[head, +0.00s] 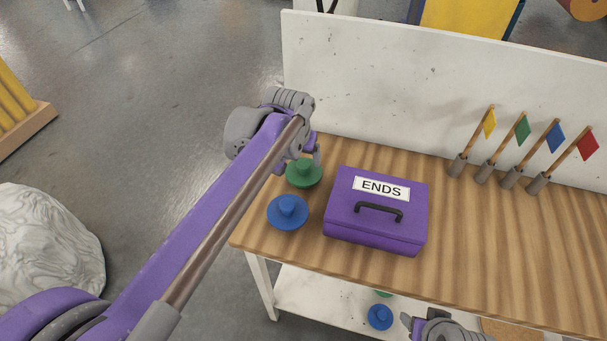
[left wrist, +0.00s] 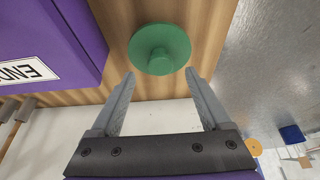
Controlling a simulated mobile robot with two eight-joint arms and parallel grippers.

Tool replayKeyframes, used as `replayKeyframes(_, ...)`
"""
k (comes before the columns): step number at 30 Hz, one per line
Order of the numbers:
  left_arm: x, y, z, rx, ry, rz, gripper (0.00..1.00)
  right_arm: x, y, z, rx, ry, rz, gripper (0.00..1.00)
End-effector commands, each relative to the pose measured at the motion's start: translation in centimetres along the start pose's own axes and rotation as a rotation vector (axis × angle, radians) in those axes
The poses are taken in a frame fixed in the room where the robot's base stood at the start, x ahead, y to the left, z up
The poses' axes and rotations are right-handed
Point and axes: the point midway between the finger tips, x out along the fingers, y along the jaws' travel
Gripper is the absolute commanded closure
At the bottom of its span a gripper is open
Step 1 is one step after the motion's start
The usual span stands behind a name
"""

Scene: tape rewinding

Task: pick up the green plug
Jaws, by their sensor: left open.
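The green plug (head: 303,176), a round disc with a short knob, lies on the wooden tabletop at the left of the purple box. In the left wrist view the green plug (left wrist: 150,40) is just beyond the fingertips, its knob between the lines of the two fingers. My left gripper (head: 299,161) is above and right at the far side of the plug. It is open and empty in the left wrist view (left wrist: 160,73), with no visible contact. My right gripper (head: 430,325) shows only in part at the bottom edge; its jaws are unclear.
A blue plug (head: 288,212) lies nearer on the tabletop. The purple "ENDS" box (head: 376,222) stands close right of both plugs. Another blue plug (head: 380,316) and a partly hidden green one are on the lower shelf. A white panel (head: 400,85) closes the back; several flags stand right.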

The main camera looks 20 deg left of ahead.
Motion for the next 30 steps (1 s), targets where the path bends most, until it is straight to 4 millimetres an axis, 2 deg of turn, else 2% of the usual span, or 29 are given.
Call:
replayKeyframes(3,2.0,-0.1,0.1,0.000,0.000,0.000,0.20,0.4,0.0,0.2,0.000,-0.001,0.000,0.39)
replayKeyframes(6,3.0,-0.1,0.1,0.000,0.000,0.000,0.20,0.5,0.0,0.2,0.000,-0.002,0.000,0.39)
replayKeyframes(15,3.3,-0.1,0.1,0.000,0.000,0.000,0.22,0.5,0.0,0.2,0.000,-0.002,0.000,0.39)
replayKeyframes(26,3.3,-0.1,0.1,0.000,0.000,0.000,0.86,0.5,0.0,0.2,0.000,-0.002,0.000,0.39)
replayKeyframes(30,3.3,-0.1,0.1,0.000,0.000,0.000,0.87,0.5,0.0,0.2,0.000,-0.002,0.000,0.39)
